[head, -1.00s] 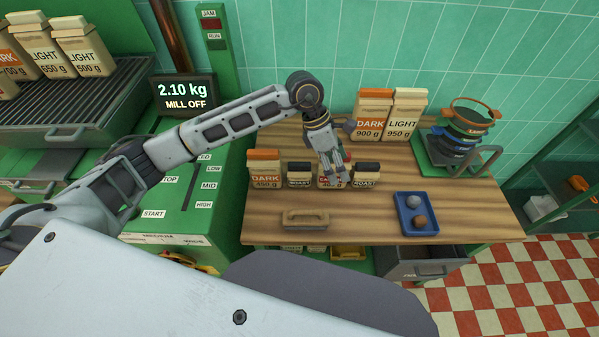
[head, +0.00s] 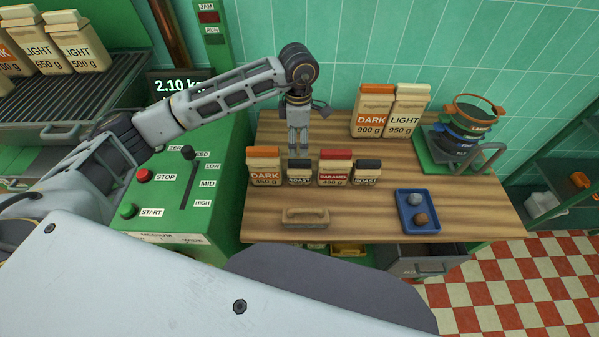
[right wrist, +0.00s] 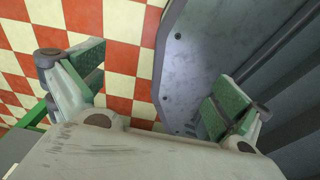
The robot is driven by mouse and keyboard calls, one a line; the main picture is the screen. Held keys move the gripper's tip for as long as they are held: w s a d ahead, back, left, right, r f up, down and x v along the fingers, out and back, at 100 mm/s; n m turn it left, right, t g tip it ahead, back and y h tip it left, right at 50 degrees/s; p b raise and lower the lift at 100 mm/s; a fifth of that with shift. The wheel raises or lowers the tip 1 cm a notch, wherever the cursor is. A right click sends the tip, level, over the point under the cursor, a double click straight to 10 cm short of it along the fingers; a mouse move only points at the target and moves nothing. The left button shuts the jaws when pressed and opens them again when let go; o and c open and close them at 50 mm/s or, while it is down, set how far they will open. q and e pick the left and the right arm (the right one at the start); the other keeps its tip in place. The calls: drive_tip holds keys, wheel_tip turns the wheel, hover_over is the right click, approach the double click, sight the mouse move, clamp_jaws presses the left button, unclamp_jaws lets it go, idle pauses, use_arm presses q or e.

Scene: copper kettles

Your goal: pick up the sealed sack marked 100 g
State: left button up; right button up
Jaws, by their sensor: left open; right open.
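No marking of 100 g is readable in any view. My right gripper (right wrist: 155,92) is open and empty in the right wrist view, over the checkered floor and apart from the sacks.
The DARK 450 g sack (head: 264,168) and CARAMEL 400 g sack (head: 335,169) flank the left small sack. DARK 900 g (head: 373,112) and LIGHT 950 g (head: 407,113) stand behind. A wooden-handled block (head: 305,217) and blue tray (head: 404,225) lie in front. The mill (head: 190,205) is left.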

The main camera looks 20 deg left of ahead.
sight(299, 160)
use_arm(q)
wheel_tip(299, 160, down, 7)
drive_tip(key=b, duration=0.3)
drive_tip(key=shift+r, duration=0.1)
drive_tip(key=shift+f, duration=0.35)
drive_tip(key=shift+f+b, duration=0.3)
drive_tip(key=shift+f, duration=0.15)
drive_tip(key=shift+s+d+f, duration=0.1)
drive_tip(key=shift+f, duration=0.45)
wheel_tip(299, 160, down, 3)
drive_tip(key=shift+s+d+r+b, duration=0.1)
drive_tip(key=shift+d+r+b, duration=0.05)
drive_tip(key=shift+b, duration=0.55)
drive_tip(key=shift+f, duration=0.65)
drive_tip(key=shift+c, duration=1.5)
drive_tip(key=c, duration=0.8)
drive_tip(key=shift+c, duration=0.2)
use_arm(e)
drive_tip(key=w+d+f, duration=0.2)
drive_tip(key=d+f, duration=0.3)
drive_tip(key=shift+h, duration=0.3)
